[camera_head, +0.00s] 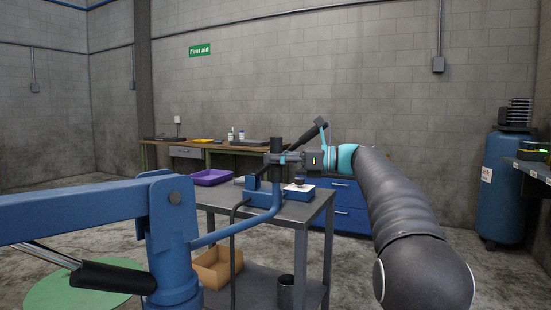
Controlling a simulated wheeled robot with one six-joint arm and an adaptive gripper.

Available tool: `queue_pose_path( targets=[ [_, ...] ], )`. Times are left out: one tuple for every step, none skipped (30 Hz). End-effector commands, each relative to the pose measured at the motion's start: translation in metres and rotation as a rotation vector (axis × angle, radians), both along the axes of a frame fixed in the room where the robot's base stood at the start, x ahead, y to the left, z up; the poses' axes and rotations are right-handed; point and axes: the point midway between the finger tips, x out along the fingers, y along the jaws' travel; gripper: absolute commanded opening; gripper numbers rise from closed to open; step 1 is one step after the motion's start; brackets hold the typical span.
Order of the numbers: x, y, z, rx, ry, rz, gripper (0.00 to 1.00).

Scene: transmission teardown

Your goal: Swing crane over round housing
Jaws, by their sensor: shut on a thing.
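The blue crane stands close in the left foreground. Its boom (80,211) runs out of the left edge from the top of its upright post (172,255). A bent blue handle bar (240,226) reaches right and up from the post to a black upright grip (277,146). My gripper (281,158) is shut on this black grip, coming from the right. The boom's far end and any hook are outside the view. I cannot make out a round housing in this view.
A grey cart (318,211) carries a blue box with a white top (298,192). A cardboard box (216,268) and a dark cylinder (286,291) are on its lower shelf. A purple tray (211,177) lies behind. A green disc (75,290) lies on the floor, lower left.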

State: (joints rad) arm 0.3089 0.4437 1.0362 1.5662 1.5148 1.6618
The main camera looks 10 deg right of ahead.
Motion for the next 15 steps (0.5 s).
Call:
queue_pose_path(
  targets=[
    [0.0009, -0.0021, -0.001, 0.0, 0.002, -0.004, 0.0],
    [0.001, -0.0022, -0.0011, 0.0, 0.002, -0.004, 0.0],
    [0.0009, -0.0024, -0.0011, 0.0, 0.002, -0.004, 0.0],
    [0.0009, -0.0025, -0.0011, 0.0, 0.002, -0.005, 0.0],
    [0.0009, -0.0025, -0.0011, 0.0, 0.002, -0.005, 0.0],
    [0.0009, -0.0026, -0.0011, 0.0, 0.002, -0.005, 0.0],
    [0.0009, -0.0027, -0.0012, 0.0, 0.002, -0.005, 0.0],
    [0.0009, -0.0027, -0.0012, 0.0, 0.002, -0.005, 0.36],
    [0.0009, -0.0027, -0.0011, 0.0, 0.002, -0.005, 0.47],
    [0.0008, -0.0023, -0.0011, -0.001, 0.001, -0.004, 0.54],
    [0.0007, -0.0019, -0.001, -0.001, 0.001, -0.003, 0.58],
    [0.0005, -0.0008, -0.0009, -0.001, 0.001, -0.002, 0.58],
    [0.0004, 0.0, -0.0008, -0.001, 0.001, -0.001, 0.58],
    [0.0003, 0.0008, -0.0007, -0.001, 0.001, 0.001, 0.58],
    [0.0002, 0.0016, -0.0007, -0.001, 0.001, 0.002, 0.58]
  ],
)
